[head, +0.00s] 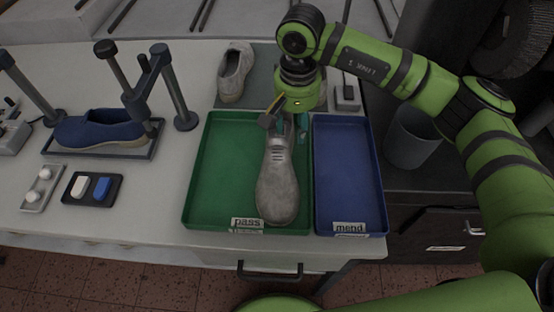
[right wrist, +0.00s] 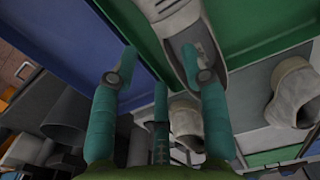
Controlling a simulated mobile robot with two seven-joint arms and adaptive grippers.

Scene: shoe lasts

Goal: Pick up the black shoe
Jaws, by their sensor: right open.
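No clearly black shoe shows. A grey lace-up shoe (head: 277,185) lies in the green "pass" tray (head: 222,172), toe toward the front edge. My right gripper (head: 291,122) is over the heel end of that shoe, fingers pointing down, open. Nothing is seen held; contact with the shoe cannot be told. My left gripper is not in view.
A blue "mend" tray (head: 348,180) stands right of the green one, empty. A pale shoe (head: 233,74) rests on a dark mat behind. A blue shoe (head: 100,131) sits on a stand at left. A grey bin (head: 411,138) is beyond the table's right edge.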

